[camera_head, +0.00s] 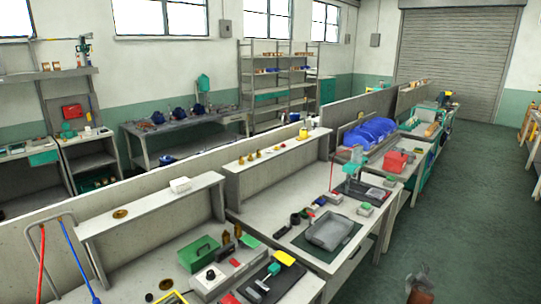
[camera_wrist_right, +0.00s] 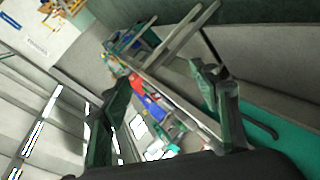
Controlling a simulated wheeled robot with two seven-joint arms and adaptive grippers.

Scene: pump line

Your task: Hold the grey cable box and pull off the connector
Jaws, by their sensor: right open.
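I cannot clearly make out the grey cable box or its connector at this distance. A grey box-like tray (camera_head: 330,230) lies on a dark mat on the middle bench, and small grey blocks stand beside it. My right gripper (camera_head: 420,283) is at the bottom right of the head view, over the floor and apart from the benches. In the right wrist view its two fingers (camera_wrist_right: 165,110) are spread with nothing held between them. My left gripper is not in view.
The near bench holds a green case (camera_head: 198,252) and a green-handled tool (camera_head: 262,284). A blue heap (camera_head: 370,132) and a red box (camera_head: 395,161) stand on benches farther back. The green floor (camera_head: 455,200) on the right is clear.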

